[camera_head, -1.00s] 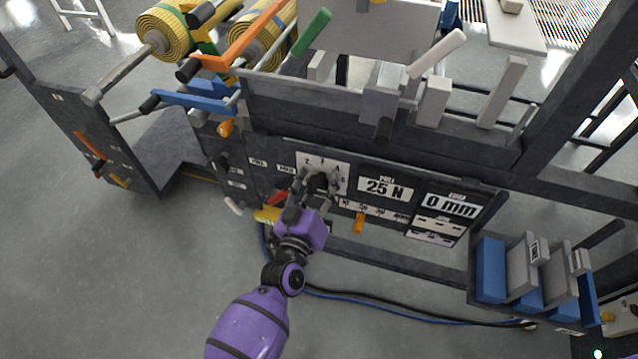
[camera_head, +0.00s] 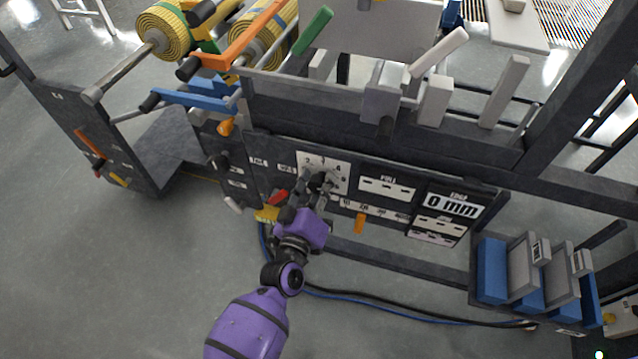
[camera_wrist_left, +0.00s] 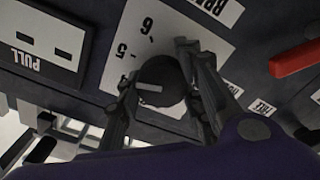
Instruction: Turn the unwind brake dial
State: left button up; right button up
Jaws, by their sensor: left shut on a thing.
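The brake dial is a dark round knob with a light pointer mark, seen in the left wrist view (camera_wrist_left: 160,84). It sits on a white numbered plate (camera_head: 312,161) on the dark front panel. In the left wrist view the plate shows 5 and 6 near the knob. My left gripper (camera_head: 318,183) is at the knob, with one finger on each side, shut on it. In the head view the gripper hides most of the knob. My right gripper is not in view.
A red handle (camera_head: 278,197) and yellow handle (camera_head: 267,215) are close left of the gripper. Yellow rolls (camera_head: 163,31) stand at upper left.

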pick_arm(q)
jog(key=shift+r+n, duration=0.25)
jog(key=shift+n, duration=1.25)
jog(key=shift+w, duration=0.1)
jog(key=o, duration=1.1)
jog(key=shift+f, duration=0.1)
jog(key=shift+s+a, duration=0.15)
jog(key=shift+s, duration=0.35)
jog(key=v, duration=1.1)
